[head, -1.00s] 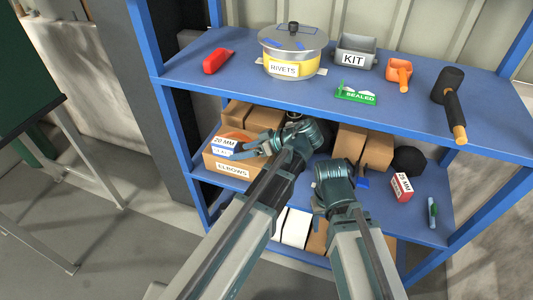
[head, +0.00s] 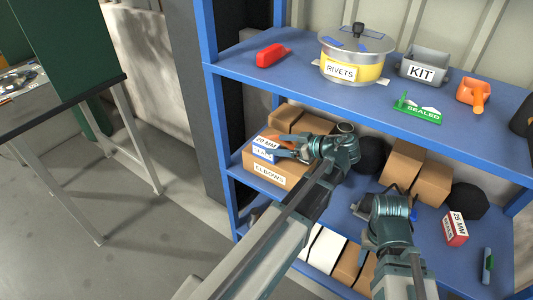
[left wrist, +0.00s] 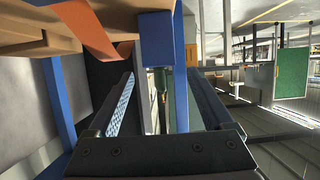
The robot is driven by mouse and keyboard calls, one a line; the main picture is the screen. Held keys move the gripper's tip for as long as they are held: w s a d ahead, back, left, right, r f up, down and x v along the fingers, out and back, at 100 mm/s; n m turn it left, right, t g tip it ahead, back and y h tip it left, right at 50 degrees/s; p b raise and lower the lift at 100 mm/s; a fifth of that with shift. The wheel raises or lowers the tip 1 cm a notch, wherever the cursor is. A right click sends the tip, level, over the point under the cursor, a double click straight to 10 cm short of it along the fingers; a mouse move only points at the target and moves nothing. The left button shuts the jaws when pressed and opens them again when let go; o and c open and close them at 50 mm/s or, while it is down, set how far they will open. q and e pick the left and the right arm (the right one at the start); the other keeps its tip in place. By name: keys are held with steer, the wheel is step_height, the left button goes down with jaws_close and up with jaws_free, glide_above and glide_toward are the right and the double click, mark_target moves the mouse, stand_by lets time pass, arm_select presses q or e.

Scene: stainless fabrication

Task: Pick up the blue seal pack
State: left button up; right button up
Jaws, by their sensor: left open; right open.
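The blue seal pack (head: 264,153) is a small box with a white "20 MM" top and blue side. It sits in the open cardboard box marked ELBOWS (head: 265,172) on the lower shelf, beside an orange item. My left gripper (head: 288,153) is open, with its fingers at the pack's right side; I cannot tell whether they touch it. In the left wrist view, a blue block (left wrist: 156,40), apparently the pack, lies ahead between the open fingers (left wrist: 160,85). My right gripper (head: 398,207) is over the lower shelf, open, its fingers partly hidden.
A red-and-white "25 MM" box (head: 455,227) and several cardboard boxes (head: 402,162) stand on the lower shelf. The upper shelf (head: 300,85) overhangs the left gripper, carrying a RIVETS pot (head: 352,65), a KIT bin (head: 424,68) and a green SEALED tag (head: 416,109). A blue post (head: 222,130) stands left.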

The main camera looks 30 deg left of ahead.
mark_target(267, 143)
arm_select(q)
steer(key=shift+a+f, duration=0.1)
steer(key=shift+a, duration=0.15)
steer(key=b+x, duration=0.2)
steer(key=x, duration=0.3)
steer(key=shift+a+f, duration=0.1)
steer(key=shift+a, duration=0.1)
jaws_close()
